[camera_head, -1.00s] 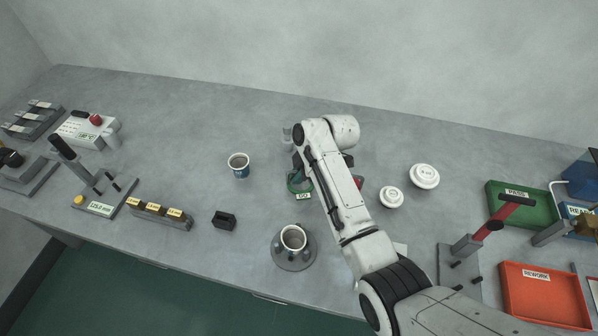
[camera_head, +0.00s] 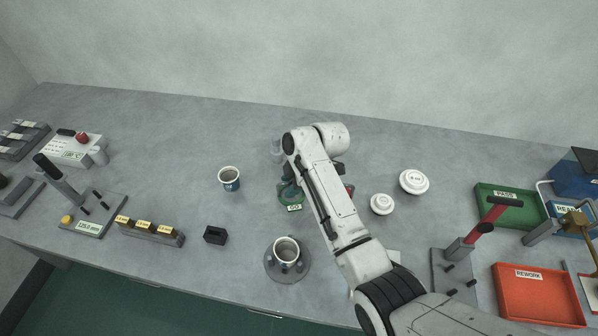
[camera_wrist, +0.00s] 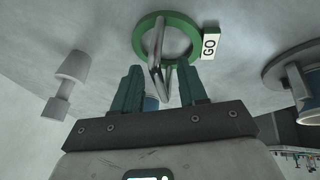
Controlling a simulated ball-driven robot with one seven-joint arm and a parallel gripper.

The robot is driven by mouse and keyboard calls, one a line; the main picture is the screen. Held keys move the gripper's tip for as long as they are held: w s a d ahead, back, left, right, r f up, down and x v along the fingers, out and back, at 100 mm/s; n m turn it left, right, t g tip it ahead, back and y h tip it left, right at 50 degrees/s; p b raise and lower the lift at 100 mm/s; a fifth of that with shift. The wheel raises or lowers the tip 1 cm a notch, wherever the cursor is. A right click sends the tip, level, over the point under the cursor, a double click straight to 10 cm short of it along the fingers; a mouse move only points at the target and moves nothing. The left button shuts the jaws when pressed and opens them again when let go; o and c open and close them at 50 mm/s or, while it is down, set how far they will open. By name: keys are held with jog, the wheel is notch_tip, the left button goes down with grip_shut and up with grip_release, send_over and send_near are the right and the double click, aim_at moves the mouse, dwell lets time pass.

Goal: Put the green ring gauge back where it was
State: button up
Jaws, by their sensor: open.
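The green ring gauge (camera_head: 284,198) with its white GO tag lies on the bench, partly hidden by my arm in the head view. In the wrist view the ring (camera_wrist: 142,38) appears flat on the grey surface, with a silver handle rising from it. My gripper (camera_wrist: 162,80) is open, its two green fingers on either side of the handle's lower end in the picture. I cannot tell whether they touch it. In the head view my gripper (camera_head: 289,178) is mostly hidden behind my arm.
A blue-and-white cup (camera_head: 229,180) stands left of the ring. Another cup (camera_head: 286,251) sits on a round grey stand in front. A small black block (camera_head: 215,235) is at front left. White round pieces (camera_head: 414,181) lie right of my arm. A grey stepped piece (camera_wrist: 68,82) is nearby.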

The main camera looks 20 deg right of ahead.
jog(key=v, duration=1.1)
jog(key=shift+d, duration=0.15)
